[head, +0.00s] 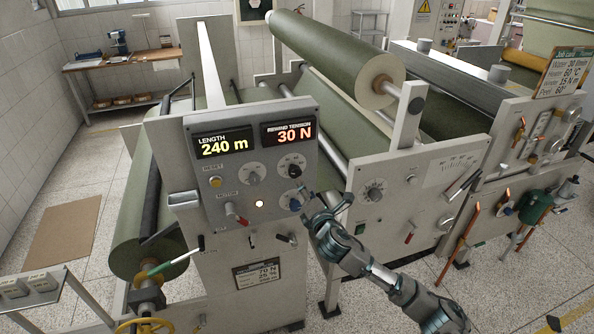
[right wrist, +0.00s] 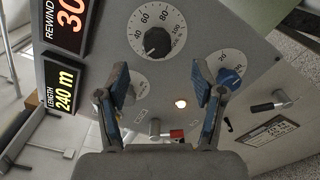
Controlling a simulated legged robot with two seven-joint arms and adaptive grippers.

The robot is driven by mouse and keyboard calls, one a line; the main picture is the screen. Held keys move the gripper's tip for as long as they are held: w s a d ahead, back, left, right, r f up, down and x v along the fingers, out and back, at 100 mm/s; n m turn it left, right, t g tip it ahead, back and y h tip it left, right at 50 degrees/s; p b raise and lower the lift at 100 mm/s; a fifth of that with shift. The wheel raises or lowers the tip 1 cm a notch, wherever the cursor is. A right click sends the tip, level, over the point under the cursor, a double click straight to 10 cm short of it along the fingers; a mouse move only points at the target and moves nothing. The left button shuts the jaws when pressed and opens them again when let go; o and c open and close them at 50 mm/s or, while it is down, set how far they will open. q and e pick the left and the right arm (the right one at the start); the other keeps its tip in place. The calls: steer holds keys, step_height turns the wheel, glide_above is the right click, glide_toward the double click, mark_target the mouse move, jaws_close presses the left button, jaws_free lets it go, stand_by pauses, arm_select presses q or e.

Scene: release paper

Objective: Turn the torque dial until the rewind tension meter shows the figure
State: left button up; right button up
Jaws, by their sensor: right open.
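The rewind tension meter (head: 289,133) on the control panel reads 30 N in red; it also shows sideways in the right wrist view (right wrist: 68,20). Below it is a black-knobbed dial (head: 292,168) with a numbered white scale, clear in the right wrist view (right wrist: 157,42). Under that is a blue-knobbed dial (head: 292,199), also in the right wrist view (right wrist: 230,78). I cannot read which is labelled torque. My right gripper (head: 322,203) is open and empty in front of the panel's lower right; in the right wrist view its fingers (right wrist: 162,84) stand apart. My left gripper is not in view.
The length display (head: 224,146) reads 240 m. A grey dial (head: 252,174), a yellow button (head: 215,182), a red-handled switch (head: 237,217) and a lit lamp (head: 259,204) share the panel. A placard (head: 256,274) below seems to read 70 N. A paper roll (head: 335,58) lies behind.

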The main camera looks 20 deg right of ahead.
mark_target(296, 174)
steer(key=w, duration=0.2)
steer(key=w+p, duration=0.1)
steer(key=w, duration=0.2)
steer(key=w+a, duration=0.1)
steer(key=w, duration=0.2)
steer(key=shift+w+r, duration=0.1)
steer(key=shift+w, duration=0.05)
steer(key=shift+w+d, duration=0.15)
steer(key=shift+w, duration=0.45)
steer(key=shift+d, duration=0.1)
steer(key=shift+c, duration=0.6)
steer(key=c, duration=1)
